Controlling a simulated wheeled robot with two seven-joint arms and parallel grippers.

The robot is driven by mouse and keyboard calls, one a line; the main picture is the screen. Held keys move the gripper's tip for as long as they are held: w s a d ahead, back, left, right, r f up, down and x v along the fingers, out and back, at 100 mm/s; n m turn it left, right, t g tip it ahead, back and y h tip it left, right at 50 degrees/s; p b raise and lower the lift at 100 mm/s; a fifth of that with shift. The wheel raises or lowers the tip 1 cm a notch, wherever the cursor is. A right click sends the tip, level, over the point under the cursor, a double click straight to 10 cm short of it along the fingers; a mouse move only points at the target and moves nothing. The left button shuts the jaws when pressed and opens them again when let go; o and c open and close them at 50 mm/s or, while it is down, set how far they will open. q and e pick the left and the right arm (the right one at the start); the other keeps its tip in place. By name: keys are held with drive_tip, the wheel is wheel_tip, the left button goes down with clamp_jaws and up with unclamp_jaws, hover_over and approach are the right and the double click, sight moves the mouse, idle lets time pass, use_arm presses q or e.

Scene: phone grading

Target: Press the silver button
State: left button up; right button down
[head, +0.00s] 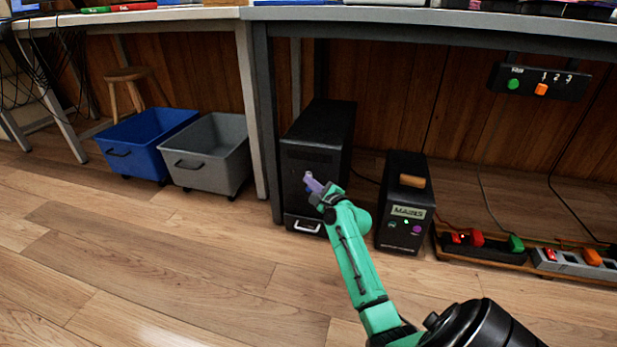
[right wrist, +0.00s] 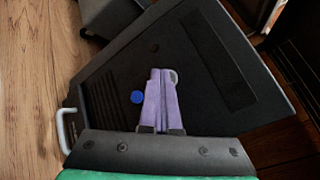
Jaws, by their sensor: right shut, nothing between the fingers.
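A black computer tower (head: 318,130) stands on the floor under the desk; its front panel (right wrist: 205,80) fills much of the right wrist view. A silver round button (right wrist: 174,77) shows on that panel, partly hidden behind the purple fingertips. A blue round button (right wrist: 137,97) is beside the fingers. My right gripper (head: 309,180) is shut and empty, its purple fingertips (right wrist: 161,72) at the tower's front, overlapping the silver button's edge. I cannot tell whether they touch it. My left gripper is not in view.
A black box with an orange handle (head: 412,181) stands right of the tower, and power strips (head: 480,252) lie further right. A grey bin (head: 208,160) and blue bin (head: 145,140) are left of the desk leg (head: 262,110). The front floor is clear.

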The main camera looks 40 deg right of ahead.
drive_tip(key=shift+s+a+p, duration=0.5)
drive_tip(key=shift+a+p, duration=0.2)
drive_tip(key=shift+p, duration=0.2)
drive_tip(key=s+a+p, duration=0.1)
drive_tip(key=a+p, duration=0.1)
drive_tip(key=s+a+p, duration=0.1)
drive_tip(key=s+a, duration=0.1)
drive_tip(key=shift+p, duration=0.4)
drive_tip(key=shift+w, duration=0.1)
